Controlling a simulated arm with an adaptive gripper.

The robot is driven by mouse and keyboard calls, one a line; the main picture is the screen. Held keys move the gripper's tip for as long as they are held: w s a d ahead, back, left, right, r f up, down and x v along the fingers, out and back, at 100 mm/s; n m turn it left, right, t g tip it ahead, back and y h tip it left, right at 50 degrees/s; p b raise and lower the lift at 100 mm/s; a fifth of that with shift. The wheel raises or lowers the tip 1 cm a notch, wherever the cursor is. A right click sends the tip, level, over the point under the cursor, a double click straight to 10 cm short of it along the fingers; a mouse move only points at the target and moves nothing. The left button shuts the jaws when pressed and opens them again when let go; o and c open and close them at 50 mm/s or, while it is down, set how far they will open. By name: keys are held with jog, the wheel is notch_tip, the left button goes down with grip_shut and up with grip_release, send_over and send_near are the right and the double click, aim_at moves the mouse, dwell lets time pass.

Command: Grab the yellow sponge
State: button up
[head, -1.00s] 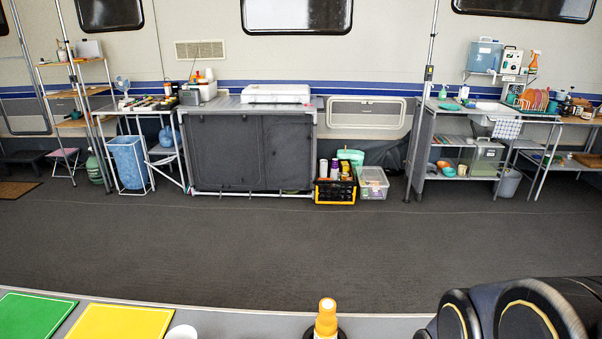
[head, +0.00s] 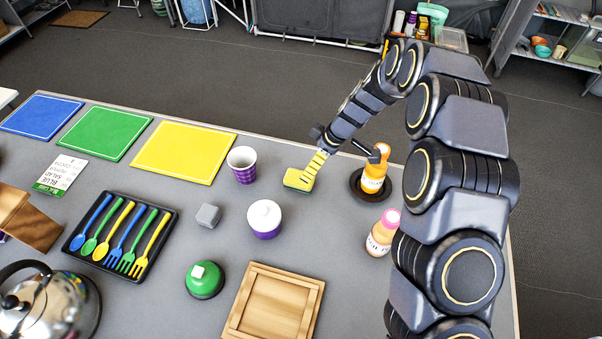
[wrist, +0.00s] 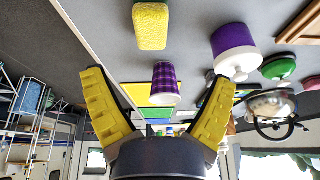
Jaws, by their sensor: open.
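The yellow sponge (head: 299,180) lies on the grey table near its far edge, partly hidden behind my gripper in the head view; it also shows some green. In the wrist view the sponge (wrist: 151,27) is at the top centre, ahead of the fingers and cut off by the frame edge. My gripper (head: 313,168) reaches down from the upper right, its yellow-padded finger overlapping the sponge in the head view. In the wrist view my gripper (wrist: 160,76) has its two yellow fingers spread wide, with nothing held between them.
A purple cup (head: 243,165) stands left of the sponge, and a white-lidded purple jar (head: 264,218) nearer. An orange bottle (head: 375,170) stands on a black round base (head: 357,186) close on the right. A pink-capped bottle (head: 382,235) is by my arm. A yellow board (head: 185,151) lies left.

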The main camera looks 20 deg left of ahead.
aim_at(299, 176)
jog(key=f, duration=0.1)
jog(key=w+f, duration=0.1)
jog(key=a+f+n, duration=0.1)
jog(key=shift+w+f, duration=0.2)
jog(key=shift+f, duration=0.05)
jog(key=x, duration=0.7)
jog(key=shift+s+a+f, duration=0.1)
jog(key=shift+a+f, duration=0.05)
jog(key=shift+f, duration=0.05)
jog(key=c, duration=1)
